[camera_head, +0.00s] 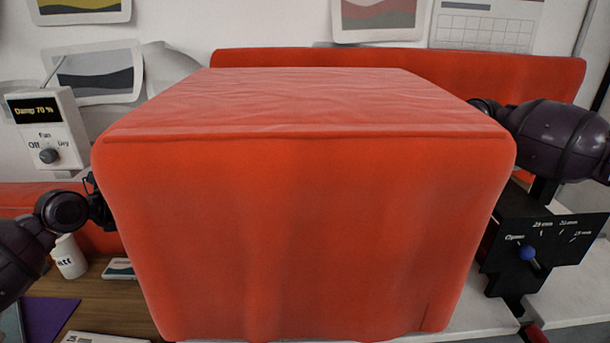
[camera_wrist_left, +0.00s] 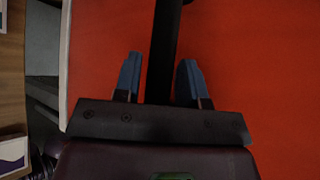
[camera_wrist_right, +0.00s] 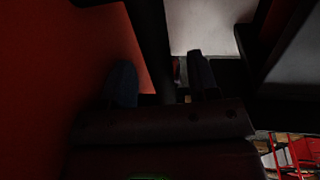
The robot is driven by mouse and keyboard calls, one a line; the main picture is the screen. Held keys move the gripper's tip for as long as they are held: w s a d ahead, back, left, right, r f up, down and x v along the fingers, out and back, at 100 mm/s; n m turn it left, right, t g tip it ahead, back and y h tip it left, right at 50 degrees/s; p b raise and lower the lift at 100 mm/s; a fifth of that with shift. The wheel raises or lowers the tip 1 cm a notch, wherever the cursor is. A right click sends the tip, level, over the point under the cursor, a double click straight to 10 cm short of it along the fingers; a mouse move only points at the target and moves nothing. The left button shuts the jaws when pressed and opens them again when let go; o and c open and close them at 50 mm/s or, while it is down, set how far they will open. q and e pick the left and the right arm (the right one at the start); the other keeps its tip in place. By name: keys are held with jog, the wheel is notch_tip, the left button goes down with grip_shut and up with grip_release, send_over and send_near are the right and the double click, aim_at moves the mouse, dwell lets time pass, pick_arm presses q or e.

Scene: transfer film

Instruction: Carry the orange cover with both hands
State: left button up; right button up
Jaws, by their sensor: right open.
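The orange cover (camera_head: 310,230) is a large boxy shape with a wrinkled top, upright in the middle of the head view. Its orange surface fills much of the left wrist view (camera_wrist_left: 260,60) and the left of the right wrist view (camera_wrist_right: 50,70). My left gripper (camera_wrist_left: 158,72) is at its left side, with a dark bar (camera_wrist_left: 166,40) between the two blue fingers. Whether they grip the bar is unclear. My right gripper (camera_wrist_right: 160,78) is open at the right side, with a dark bar (camera_wrist_right: 148,35) between its fingers. In the head view its fingertips are hidden.
A long orange panel (camera_head: 510,72) stands behind the cover. A black box with a blue knob (camera_head: 528,253) is close at the right. A white bottle (camera_head: 68,256) and a purple sheet (camera_head: 45,318) are at lower left. A humidity controller (camera_head: 46,132) is on the left wall.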

pick_arm(q)
jog(key=shift+w+d+f, duration=0.1)
jog(key=shift+w+d, duration=0.1)
pick_arm(e)
jog(key=shift+a+f, duration=0.1)
jog(key=shift+f, duration=0.2)
pick_arm(q)
jog(key=c, duration=0.7)
pick_arm(e)
jog(key=c, duration=0.7)
pick_arm(q)
grip_shut()
pick_arm(e)
grip_shut()
pick_arm(q)
jog(key=shift+w+r, duration=0.1)
jog(key=shift+r, duration=0.1)
pick_arm(e)
jog(key=shift+w+r, duration=0.15)
jog(key=shift+r, duration=0.1)
